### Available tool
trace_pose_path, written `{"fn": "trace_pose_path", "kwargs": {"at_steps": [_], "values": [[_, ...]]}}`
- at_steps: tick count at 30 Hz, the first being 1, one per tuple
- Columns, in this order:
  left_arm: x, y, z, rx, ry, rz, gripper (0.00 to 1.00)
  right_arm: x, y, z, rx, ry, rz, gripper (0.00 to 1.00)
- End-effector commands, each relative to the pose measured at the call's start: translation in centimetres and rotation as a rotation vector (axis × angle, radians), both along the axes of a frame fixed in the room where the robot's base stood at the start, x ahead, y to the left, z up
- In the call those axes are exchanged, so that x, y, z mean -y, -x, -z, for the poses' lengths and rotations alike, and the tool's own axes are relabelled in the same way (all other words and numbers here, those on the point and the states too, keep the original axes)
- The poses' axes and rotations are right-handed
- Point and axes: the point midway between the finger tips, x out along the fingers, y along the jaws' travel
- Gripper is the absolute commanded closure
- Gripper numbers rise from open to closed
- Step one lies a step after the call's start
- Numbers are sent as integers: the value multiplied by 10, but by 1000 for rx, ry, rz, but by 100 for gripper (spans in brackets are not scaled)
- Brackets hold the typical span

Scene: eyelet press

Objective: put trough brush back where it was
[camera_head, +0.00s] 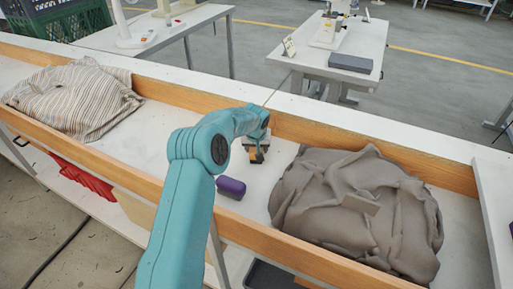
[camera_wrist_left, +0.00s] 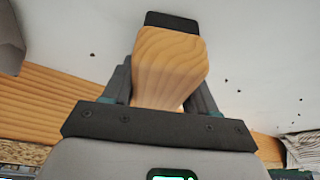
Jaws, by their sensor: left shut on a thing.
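The trough brush has a pale wooden block handle (camera_wrist_left: 170,65) and a black end (camera_wrist_left: 172,21). In the left wrist view my left gripper (camera_wrist_left: 165,90) is shut on the wooden handle, with a finger on each side. The black end points away from the gripper, toward the white trough floor; I cannot tell whether it touches. In the head view my left gripper (camera_head: 257,146) is over the trough between the two cloth heaps, and the brush (camera_head: 256,156) shows small beneath it. My right gripper is not in view.
A grey cloth heap (camera_head: 345,205) lies right in the trough, a striped cloth heap (camera_head: 75,98) left. A purple object (camera_head: 231,188) lies near the front wooden wall (camera_head: 130,177). Dark specks dot the floor (camera_wrist_left: 255,75).

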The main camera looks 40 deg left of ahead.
Motion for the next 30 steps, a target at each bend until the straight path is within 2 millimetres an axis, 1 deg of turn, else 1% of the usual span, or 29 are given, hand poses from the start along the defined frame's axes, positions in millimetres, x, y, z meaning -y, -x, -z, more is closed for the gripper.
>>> {"fn": "trace_pose_path", "kwargs": {"at_steps": [5, 9, 10, 11, 12, 20, 23, 26, 30], "values": [[0, 0, -1, 1, -1, 0, 71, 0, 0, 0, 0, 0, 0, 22], [0, 0, 4, 1, -1, 0, 71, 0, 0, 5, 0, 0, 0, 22], [0, 0, 2, 1, -1, 0, 33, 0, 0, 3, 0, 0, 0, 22], [0, 0, 2, 0, 0, 0, 23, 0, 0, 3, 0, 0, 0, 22], [0, 0, 2, 0, 0, 0, 17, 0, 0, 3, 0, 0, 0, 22], [0, 0, 1, 0, 0, 0, 17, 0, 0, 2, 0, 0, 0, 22], [0, 0, -5, 1, -1, 0, 17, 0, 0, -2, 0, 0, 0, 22], [4, 5, -20, 2, -2, 0, 17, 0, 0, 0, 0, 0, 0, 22], [12, 15, -51, 3, -2, 1, 17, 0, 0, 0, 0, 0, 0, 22]]}}
